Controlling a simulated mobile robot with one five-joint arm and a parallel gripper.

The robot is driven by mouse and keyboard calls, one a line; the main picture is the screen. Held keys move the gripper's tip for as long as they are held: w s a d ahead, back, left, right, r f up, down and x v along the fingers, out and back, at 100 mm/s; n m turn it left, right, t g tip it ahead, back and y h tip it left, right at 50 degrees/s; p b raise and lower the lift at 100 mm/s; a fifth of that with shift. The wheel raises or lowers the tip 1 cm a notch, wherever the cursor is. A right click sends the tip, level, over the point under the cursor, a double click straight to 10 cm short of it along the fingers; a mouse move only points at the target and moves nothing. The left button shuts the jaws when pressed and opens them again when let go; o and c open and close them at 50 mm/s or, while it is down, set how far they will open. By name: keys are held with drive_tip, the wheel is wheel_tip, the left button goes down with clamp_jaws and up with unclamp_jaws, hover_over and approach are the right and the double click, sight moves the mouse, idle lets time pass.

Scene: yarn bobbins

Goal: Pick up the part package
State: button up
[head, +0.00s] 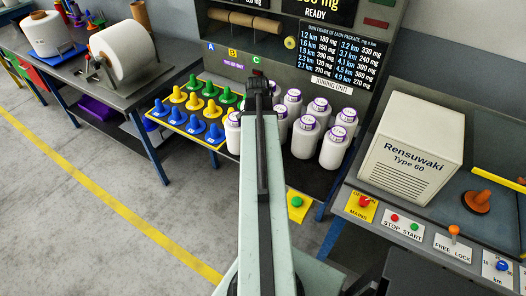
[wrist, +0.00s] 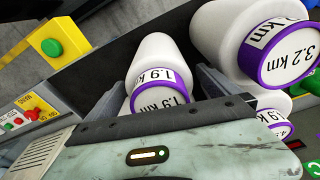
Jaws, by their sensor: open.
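White yarn packages with purple-rimmed labels stand in a group on the bench; one of them (head: 334,148) shows at the front right in the head view. I cannot tell which one is the part package. In the wrist view, a package labelled 1.9 km (wrist: 162,62) lies between the fingers of my gripper (wrist: 160,85), which is open. A package labelled 3.2 km (wrist: 235,35) is close to the right finger. In the head view my gripper (head: 259,84) is above the group's left side.
Blue, yellow and green cones (head: 193,102) stand left of the packages. A large white roll (head: 122,52) is at the left. The floor at lower left is clear.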

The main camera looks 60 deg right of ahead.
drive_tip(key=shift+f, duration=0.3)
drive_tip(key=c, duration=1.6)
drive_tip(key=shift+c, duration=0.2)
drive_tip(key=shift+r+p, duration=0.1)
drive_tip(key=shift+p, duration=0.2)
